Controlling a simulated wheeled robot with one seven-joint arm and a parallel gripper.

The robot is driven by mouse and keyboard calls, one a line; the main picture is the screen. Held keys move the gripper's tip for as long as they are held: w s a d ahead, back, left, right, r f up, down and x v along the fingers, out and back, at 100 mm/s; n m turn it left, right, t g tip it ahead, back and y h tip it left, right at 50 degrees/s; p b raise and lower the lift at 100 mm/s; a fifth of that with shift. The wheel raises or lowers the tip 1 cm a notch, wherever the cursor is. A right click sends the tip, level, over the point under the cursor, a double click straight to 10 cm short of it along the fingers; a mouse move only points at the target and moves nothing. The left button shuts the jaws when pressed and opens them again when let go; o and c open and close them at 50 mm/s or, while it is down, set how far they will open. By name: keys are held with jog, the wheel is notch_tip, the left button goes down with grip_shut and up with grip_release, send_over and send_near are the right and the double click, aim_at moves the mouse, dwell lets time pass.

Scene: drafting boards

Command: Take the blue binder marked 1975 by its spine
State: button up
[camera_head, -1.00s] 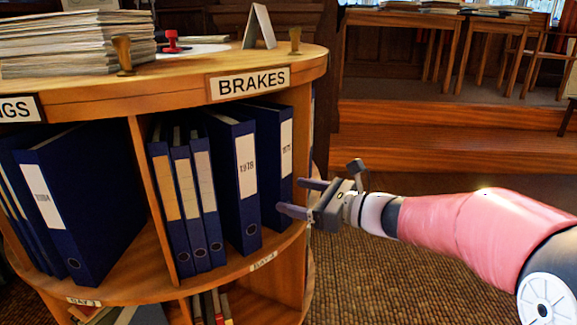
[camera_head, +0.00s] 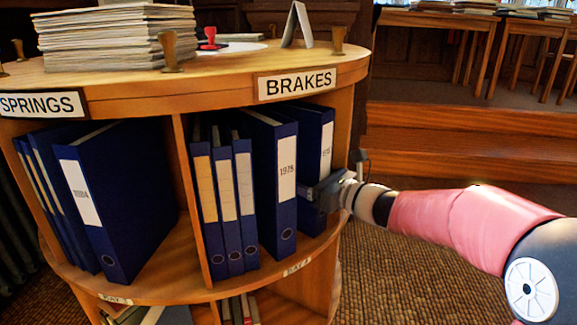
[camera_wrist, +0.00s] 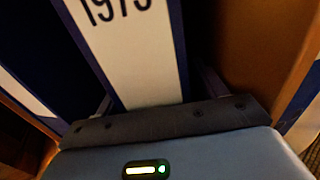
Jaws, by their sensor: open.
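The blue binder marked 1975 (camera_head: 311,125) stands upright at the right end of the BRAKES bay. Its white label (camera_wrist: 128,50) fills the middle of the wrist view and reads 1975. My gripper (camera_head: 312,190) is at the lower part of its spine, with open jaws. In the wrist view the dark fingers of my gripper (camera_wrist: 158,93) show on either side of the spine. Whether they touch it I cannot tell. The palm hides the bottom of the spine.
A blue binder marked 1978 (camera_head: 270,190) stands close on the left, with thinner blue binders (camera_head: 225,215) beyond it. The round wooden shelf (camera_head: 220,92) has an upright wall (camera_wrist: 265,50) close to the right of the 1975 binder. Stamps and stacked papers (camera_head: 115,38) lie on top.

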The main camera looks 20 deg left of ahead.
jog(key=c, duration=1.3)
jog(key=shift+r, duration=0.1)
jog(key=shift+c, duration=1)
